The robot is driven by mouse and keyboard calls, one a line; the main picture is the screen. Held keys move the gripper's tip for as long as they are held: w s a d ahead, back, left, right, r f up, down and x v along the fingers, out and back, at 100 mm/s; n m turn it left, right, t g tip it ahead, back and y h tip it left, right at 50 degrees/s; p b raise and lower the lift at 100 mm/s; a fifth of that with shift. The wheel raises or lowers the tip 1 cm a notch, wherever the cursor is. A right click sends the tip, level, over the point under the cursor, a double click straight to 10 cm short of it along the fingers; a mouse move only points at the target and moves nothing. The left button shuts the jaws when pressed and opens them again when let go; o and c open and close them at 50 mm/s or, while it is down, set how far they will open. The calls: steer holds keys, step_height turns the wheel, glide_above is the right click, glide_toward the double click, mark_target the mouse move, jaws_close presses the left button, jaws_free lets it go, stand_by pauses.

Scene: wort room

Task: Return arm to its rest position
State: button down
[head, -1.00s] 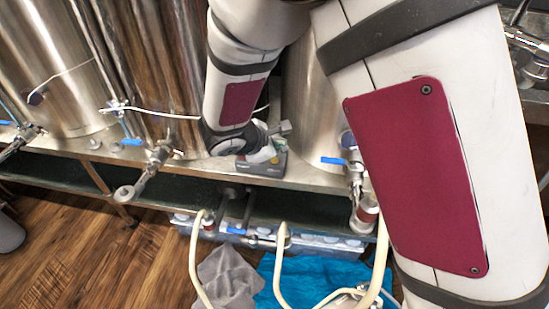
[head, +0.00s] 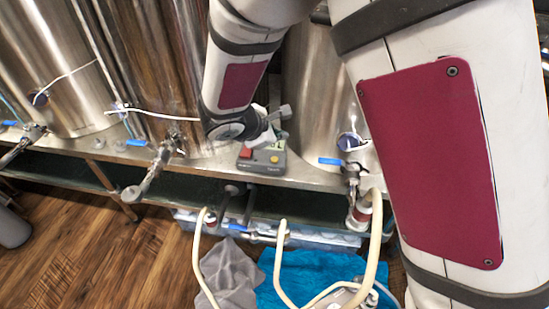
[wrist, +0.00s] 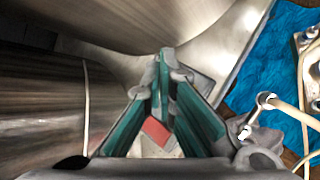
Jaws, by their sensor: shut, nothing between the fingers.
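The box sits on the metal bench ledge. My gripper (wrist: 163,55) shows in the wrist view with its green-padded fingers drawn together at the tips and nothing between them. A red patch (wrist: 156,130) shows behind the fingers in the wrist view.
Tall steel tanks (head: 150,70) stand close behind the wrist. Valves with blue handles (head: 165,150) line the bench edge (head: 310,180). Pale hoses (head: 280,265) hang down in front. A grey cloth (head: 230,275) and a blue cloth (head: 320,275) lie below. Wooden floor is open at left.

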stand_by(0.3)
steer(key=s+d+r+m+g+h, duration=0.1)
steer(key=s+d+r+m+g, duration=0.2)
steer(key=s+d+r+m, duration=0.45)
steer(key=s+d+r+m+g, duration=0.2)
steer(key=s+d+r+m, duration=0.2)
steer(key=s+d+r, duration=0.55)
steer(key=s+m+g+y, duration=0.2)
steer(key=s+m+y, duration=0.55)
steer(key=s, duration=1.45)
step_height(320, 180, up, 30)
steer(key=m+t+h+p, duration=0.1)
steer(key=t+p, duration=0.2)
steer(key=p, duration=2.5)
steer(key=shift+w+f+t+p, duration=0.2)
steer(key=shift+w+t+p, duration=0.1)
steer(key=shift+p, duration=0.1)
